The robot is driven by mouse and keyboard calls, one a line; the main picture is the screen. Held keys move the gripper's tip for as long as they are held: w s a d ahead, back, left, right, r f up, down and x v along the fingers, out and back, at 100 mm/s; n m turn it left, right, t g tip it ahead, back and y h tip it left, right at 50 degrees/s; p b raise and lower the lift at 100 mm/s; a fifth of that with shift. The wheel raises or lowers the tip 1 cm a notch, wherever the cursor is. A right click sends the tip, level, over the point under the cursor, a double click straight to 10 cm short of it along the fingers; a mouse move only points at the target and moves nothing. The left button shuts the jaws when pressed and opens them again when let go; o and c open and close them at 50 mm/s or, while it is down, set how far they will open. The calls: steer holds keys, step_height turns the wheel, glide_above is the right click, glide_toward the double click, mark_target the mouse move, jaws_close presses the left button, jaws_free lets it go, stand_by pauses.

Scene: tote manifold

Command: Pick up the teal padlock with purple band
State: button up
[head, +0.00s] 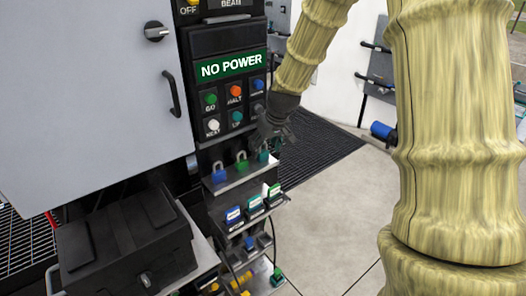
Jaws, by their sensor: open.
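A teal padlock (263,156) stands at the right end of a small grey shelf (236,180) on the black panel column. It is small in the head view, and I cannot make out a purple band on it. My gripper (272,140) is dark and open, just above and beside the teal padlock, and partly covers it. I cannot tell whether the fingers touch it. A green padlock (241,163) and a blue padlock (219,174) stand to its left on the same shelf.
Above are push buttons and a green "NO POWER" sign (231,67). Below, another shelf holds several blue and green tagged items (255,203). A black case (125,240) and a grey cabinet door (85,90) are at left. Open floor (335,215) lies to the right.

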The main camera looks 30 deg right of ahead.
steer(key=shift+w+f, duration=0.25)
steer(key=shift+f, duration=0.4)
steer(key=shift+c, duration=0.2)
steer(key=c, duration=1.1)
steer(key=shift+o, duration=0.2)
steer(key=shift+r+b, duration=0.15)
steer(key=shift+b, duration=0.25)
steer(key=shift+d+b, duration=0.25)
steer(key=shift+b, duration=0.05)
steer(key=d+b, duration=0.5)
steer(key=d, duration=1.2)
steer(key=shift+w+d+r, duration=0.2)
steer(key=shift+w+d, duration=0.05)
steer(key=shift+w, duration=0.1)
